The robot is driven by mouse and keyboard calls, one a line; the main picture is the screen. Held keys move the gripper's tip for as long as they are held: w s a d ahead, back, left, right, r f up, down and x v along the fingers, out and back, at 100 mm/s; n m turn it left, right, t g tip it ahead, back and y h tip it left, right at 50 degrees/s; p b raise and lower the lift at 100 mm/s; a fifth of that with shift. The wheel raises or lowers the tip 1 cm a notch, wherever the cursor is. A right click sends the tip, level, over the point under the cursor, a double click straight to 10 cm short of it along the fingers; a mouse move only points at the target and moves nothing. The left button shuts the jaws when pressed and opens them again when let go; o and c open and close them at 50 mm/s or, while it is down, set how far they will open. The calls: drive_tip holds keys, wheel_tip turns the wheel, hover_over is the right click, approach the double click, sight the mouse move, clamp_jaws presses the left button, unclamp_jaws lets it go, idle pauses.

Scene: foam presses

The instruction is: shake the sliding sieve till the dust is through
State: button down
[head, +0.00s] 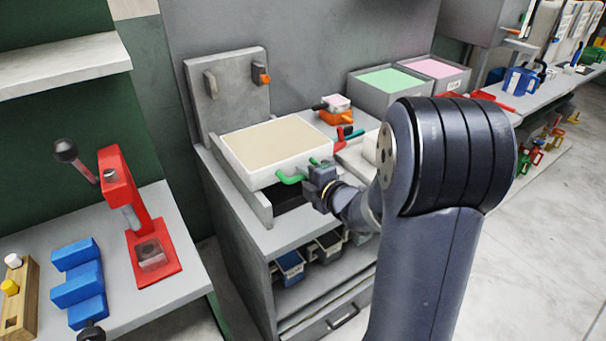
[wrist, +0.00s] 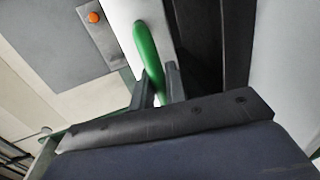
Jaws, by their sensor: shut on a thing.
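The sliding sieve (head: 275,146) is a white-rimmed box with a flat beige surface, set on a grey stand between low rails on the counter. A green handle (head: 289,178) sticks out of its front; it also shows in the wrist view (wrist: 149,55). My gripper (head: 314,172) is at the front of the sieve, shut on the green handle. In the wrist view its two fingers (wrist: 159,85) stand on either side of the handle's lower end. Whether dust still lies in the sieve I cannot tell.
Behind the sieve stands a grey upright plate (head: 230,92) with an orange button (head: 261,75). Bins with green (head: 391,80) and pink (head: 434,68) tops stand at the back right. A red press (head: 140,215) stands on the left bench. Small bins (head: 290,267) sit below the counter.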

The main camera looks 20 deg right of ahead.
drive_tip(key=c, duration=1.5)
unclamp_jaws()
drive_tip(key=v, duration=1)
drive_tip(key=shift+s+d, duration=0.15)
drive_tip(key=shift+s, duration=0.2)
drive_tip(key=shift+o, duration=0.2)
